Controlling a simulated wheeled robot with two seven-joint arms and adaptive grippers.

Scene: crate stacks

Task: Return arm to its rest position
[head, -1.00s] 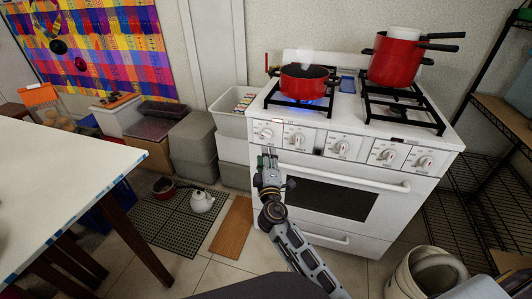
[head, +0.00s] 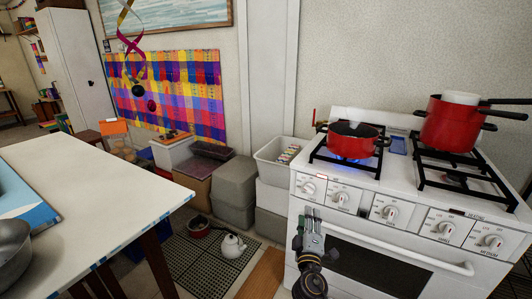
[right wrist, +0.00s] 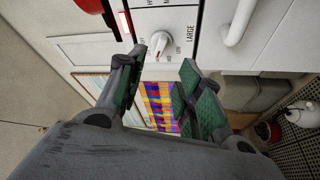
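My right gripper (head: 311,212) is in front of the stove (head: 412,262), just below the leftmost knob (head: 309,188). In the right wrist view its two green-padded fingers (right wrist: 163,64) are apart with nothing between them. A knob (right wrist: 159,43) is beyond the fingertips there, and no contact shows. The right arm runs down out of the bottom of the head view. My left gripper and arm are not in view.
A red pot (head: 352,141) stands over a blue flame on the left burner. A taller red pot (head: 450,128) is at the back right. The oven handle (head: 405,252) sticks out near my right gripper. A white table (head: 85,185) is at the left.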

